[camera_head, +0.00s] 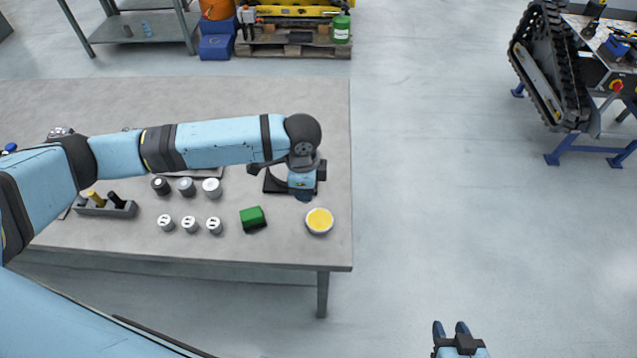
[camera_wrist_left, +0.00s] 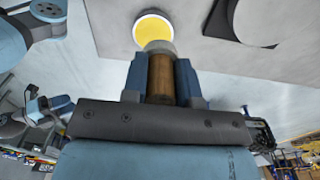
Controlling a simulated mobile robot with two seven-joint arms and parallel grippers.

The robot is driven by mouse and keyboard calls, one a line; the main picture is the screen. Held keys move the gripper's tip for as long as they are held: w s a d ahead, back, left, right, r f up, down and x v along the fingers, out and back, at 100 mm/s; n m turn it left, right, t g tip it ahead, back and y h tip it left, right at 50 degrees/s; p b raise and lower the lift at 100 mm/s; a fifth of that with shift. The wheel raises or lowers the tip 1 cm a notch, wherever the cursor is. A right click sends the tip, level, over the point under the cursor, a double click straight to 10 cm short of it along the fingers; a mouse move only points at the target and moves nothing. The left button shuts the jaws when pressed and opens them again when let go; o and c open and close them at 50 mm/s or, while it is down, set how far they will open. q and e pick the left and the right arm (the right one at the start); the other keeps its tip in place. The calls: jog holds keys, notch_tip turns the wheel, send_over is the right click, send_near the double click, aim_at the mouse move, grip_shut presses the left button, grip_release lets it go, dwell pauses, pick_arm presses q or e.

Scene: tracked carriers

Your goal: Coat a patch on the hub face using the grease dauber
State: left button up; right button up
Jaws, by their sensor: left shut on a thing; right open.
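My left gripper (camera_head: 304,194) points down over the right part of the table. In the left wrist view its two blue fingers (camera_wrist_left: 161,85) are shut on the brown handle of the dauber (camera_wrist_left: 160,76), whose grey end points towards the yellow grease. The round white tub of yellow grease (camera_head: 319,221) stands just in front of this gripper. It also shows in the left wrist view (camera_wrist_left: 153,29). A dark plate with a pale round part (camera_wrist_left: 262,20), possibly the hub, is mostly hidden behind my left gripper in the head view. My right gripper (camera_head: 451,329) is open and empty, off the table.
A green block (camera_head: 253,218) lies left of the tub. Several small cylinders (camera_head: 190,224) stand in two rows further left. A grey rack (camera_head: 105,208) stands beyond them. The table's right edge (camera_head: 351,190) is close to the tub. Open floor lies to the right.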

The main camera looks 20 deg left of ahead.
pick_arm(q)
jog(key=d+m+p, duration=0.3)
jog(key=m, duration=0.4)
pick_arm(e)
notch_tip(320, 180, up, 4)
pick_arm(q)
jog(key=m+b, duration=0.4)
jog(key=b, duration=0.1)
send_over(319, 221)
notch_tip(319, 221, down, 7)
jog(key=shift+w+f, duration=0.1)
jog(key=shift+w, duration=0.05)
jog(key=shift+f, duration=0.4)
pick_arm(e)
jog(key=f, duration=0.4)
jog(key=shift+a+f, duration=0.35)
jog(key=shift+r, duration=0.1)
pick_arm(q)
jog(key=shift+f+b, duration=0.35)
jog(key=shift+f, duration=0.1)
pick_arm(e)
jog(key=shift+f, duration=0.25)
pick_arm(q)
jog(key=shift+f+p, duration=0.15)
jog(key=shift+p, duration=0.2)
pick_arm(e)
jog(key=shift+r, duration=0.4)
dwell(0.3)
jog(key=shift+d, duration=0.1)
